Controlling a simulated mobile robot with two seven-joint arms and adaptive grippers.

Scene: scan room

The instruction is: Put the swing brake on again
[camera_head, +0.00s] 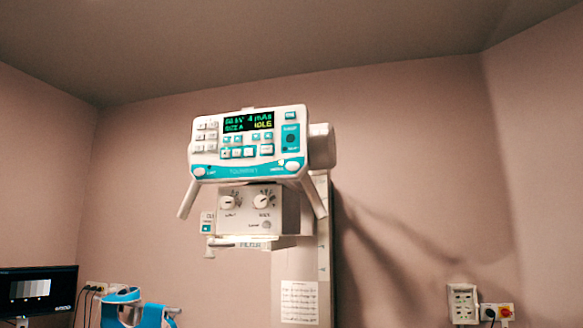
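The X-ray tube head has a white and teal control panel (249,147) with a lit display (248,122) and many buttons. A round white button sits at the panel's lower left (199,171) and another at its lower right (292,166). Their labels are too small to read, so I cannot tell which control is the swing brake or its state. Below hangs a box with two dials (246,213). Slanted handles flank it, a left one (187,199) and a right one (314,197). Neither gripper shows.
A tall column (322,270) stands behind the head, with a printed notice (299,302) low down. A dark monitor (38,290) is at the far left. A wall box (463,303) and a red-buttoned switch (505,311) are at the lower right. Space beside the head looks clear.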

